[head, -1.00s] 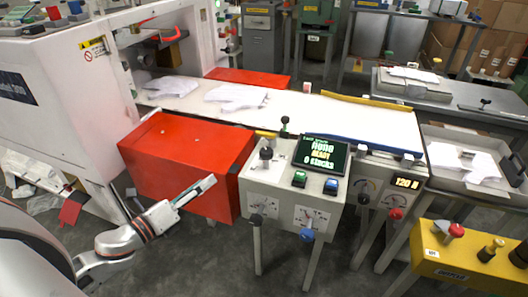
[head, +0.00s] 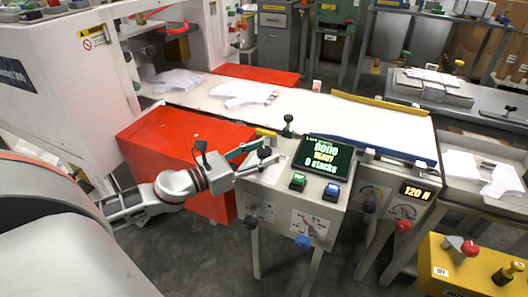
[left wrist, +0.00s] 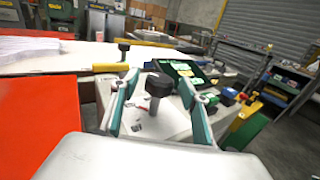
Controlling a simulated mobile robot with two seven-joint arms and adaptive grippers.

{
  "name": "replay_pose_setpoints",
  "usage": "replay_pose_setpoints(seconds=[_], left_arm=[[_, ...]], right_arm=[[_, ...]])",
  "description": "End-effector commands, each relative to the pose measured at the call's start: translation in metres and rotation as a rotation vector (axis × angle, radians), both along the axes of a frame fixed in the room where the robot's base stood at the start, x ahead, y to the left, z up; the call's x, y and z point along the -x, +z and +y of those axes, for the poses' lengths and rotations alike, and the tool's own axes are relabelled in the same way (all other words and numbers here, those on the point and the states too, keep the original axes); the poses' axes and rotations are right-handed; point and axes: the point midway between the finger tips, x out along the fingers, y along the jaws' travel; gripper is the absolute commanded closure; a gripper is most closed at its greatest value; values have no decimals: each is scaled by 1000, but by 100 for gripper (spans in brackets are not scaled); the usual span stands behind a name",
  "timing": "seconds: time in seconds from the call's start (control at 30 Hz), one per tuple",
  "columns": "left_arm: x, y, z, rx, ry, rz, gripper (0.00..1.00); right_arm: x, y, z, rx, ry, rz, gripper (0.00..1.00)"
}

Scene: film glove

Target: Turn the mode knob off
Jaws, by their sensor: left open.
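The control box (head: 277,187) is a pale pedestal with a black upright knob (head: 265,153) on its top left. Dials sit on its front face, with a black knob (head: 250,222) and a blue knob (head: 302,242) below them. I cannot read which is the mode knob. My left gripper (head: 259,157) is open at the top black knob. In the left wrist view this knob (left wrist: 158,86) stands between the two teal fingers, with gaps visible on both sides. Whether the fingers touch it cannot be told. My right gripper is out of view.
A green-text screen (head: 323,157), green button (head: 298,181) and blue button (head: 332,191) share the box top. A red cabinet (head: 165,150) stands left, under my arm. A white conveyor (head: 300,115) with white gloves lies behind. A yellow box (head: 470,270) stands front right.

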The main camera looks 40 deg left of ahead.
Motion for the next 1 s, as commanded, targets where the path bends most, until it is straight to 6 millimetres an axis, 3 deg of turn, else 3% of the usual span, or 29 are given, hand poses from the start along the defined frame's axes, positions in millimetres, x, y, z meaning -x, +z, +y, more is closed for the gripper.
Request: replay_pose_setpoints(seconds=[0.47,0.6,0.63,1.0], left_arm=[[-8,-1,-3,0,1,2,55],[-8,-1,-3,0,0,2,91],[-8,-1,-3,0,0,2,94],[-8,6,-3,2,35,-5,94]], right_arm=[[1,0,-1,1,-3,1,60],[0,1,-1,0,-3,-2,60],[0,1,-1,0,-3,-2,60],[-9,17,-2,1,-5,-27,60]])
